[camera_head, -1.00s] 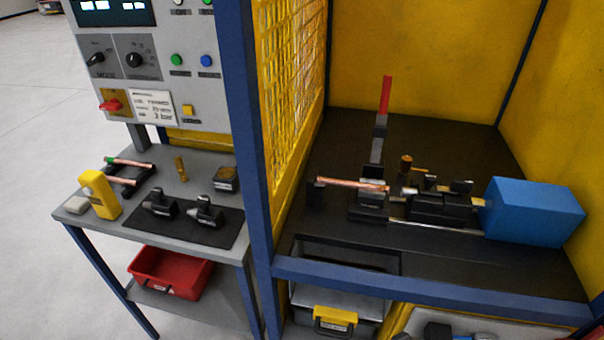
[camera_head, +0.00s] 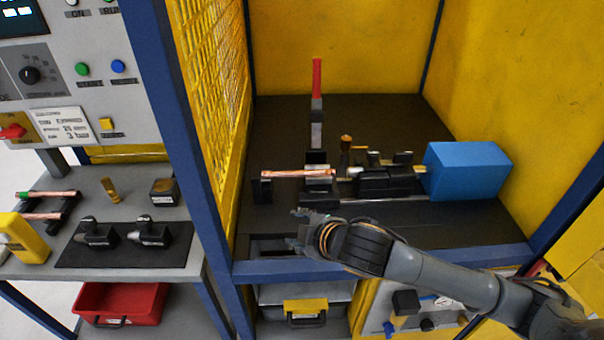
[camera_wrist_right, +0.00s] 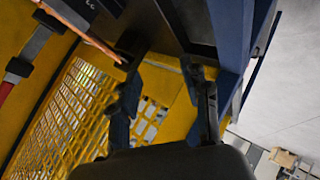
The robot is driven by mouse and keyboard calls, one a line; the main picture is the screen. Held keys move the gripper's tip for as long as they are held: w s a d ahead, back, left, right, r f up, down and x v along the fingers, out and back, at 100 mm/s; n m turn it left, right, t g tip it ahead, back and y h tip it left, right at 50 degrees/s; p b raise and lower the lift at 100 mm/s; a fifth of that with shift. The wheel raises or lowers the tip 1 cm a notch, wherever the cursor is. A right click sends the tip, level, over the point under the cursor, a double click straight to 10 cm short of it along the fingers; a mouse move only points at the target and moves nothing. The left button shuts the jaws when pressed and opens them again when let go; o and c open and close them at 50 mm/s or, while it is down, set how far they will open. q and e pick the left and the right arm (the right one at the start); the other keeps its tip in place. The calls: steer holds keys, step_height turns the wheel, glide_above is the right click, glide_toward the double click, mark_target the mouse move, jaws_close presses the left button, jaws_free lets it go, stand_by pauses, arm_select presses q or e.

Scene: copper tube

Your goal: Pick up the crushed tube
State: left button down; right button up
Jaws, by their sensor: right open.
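A copper tube (camera_head: 290,173) lies level in the machine inside the yellow enclosure. Its left end is by a small black post and its right part is at the black clamp block. I cannot make out crushing on it at this size. My right gripper (camera_head: 297,229) is open and empty, in front of and below the tube, over the slot at the bench's front edge. In the right wrist view the copper tube (camera_wrist_right: 92,40) shows at upper left, apart from the open fingers (camera_wrist_right: 161,64). My left gripper is not in view.
A blue box (camera_head: 468,170) and an upright red-handled lever (camera_head: 317,80) are on the machine. A blue post (camera_head: 175,120) and yellow mesh (camera_head: 215,85) stand left. Two more copper tubes (camera_head: 42,216) lie on a rack at the left table. A red bin (camera_head: 120,302) is below.

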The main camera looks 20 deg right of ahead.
steer(key=w+d+r+n+t, duration=0.1)
steer(key=w+d+r+n, duration=0.2)
steer(key=w+d+r, duration=0.25)
steer(key=h+p, duration=0.1)
glide_toward(291, 174)
steer(key=x, duration=0.3)
steer(key=shift+w+a+f+p, duration=0.15)
steer(key=shift+w+f+p, duration=0.15)
steer(key=shift+w+p, duration=0.15)
steer(key=p+x, duration=0.1)
steer(key=x, duration=0.2)
steer(key=shift+f, duration=0.1)
steer(key=shift+w+f, duration=0.35)
steer(key=shift+w, duration=0.1)
jaws_close()
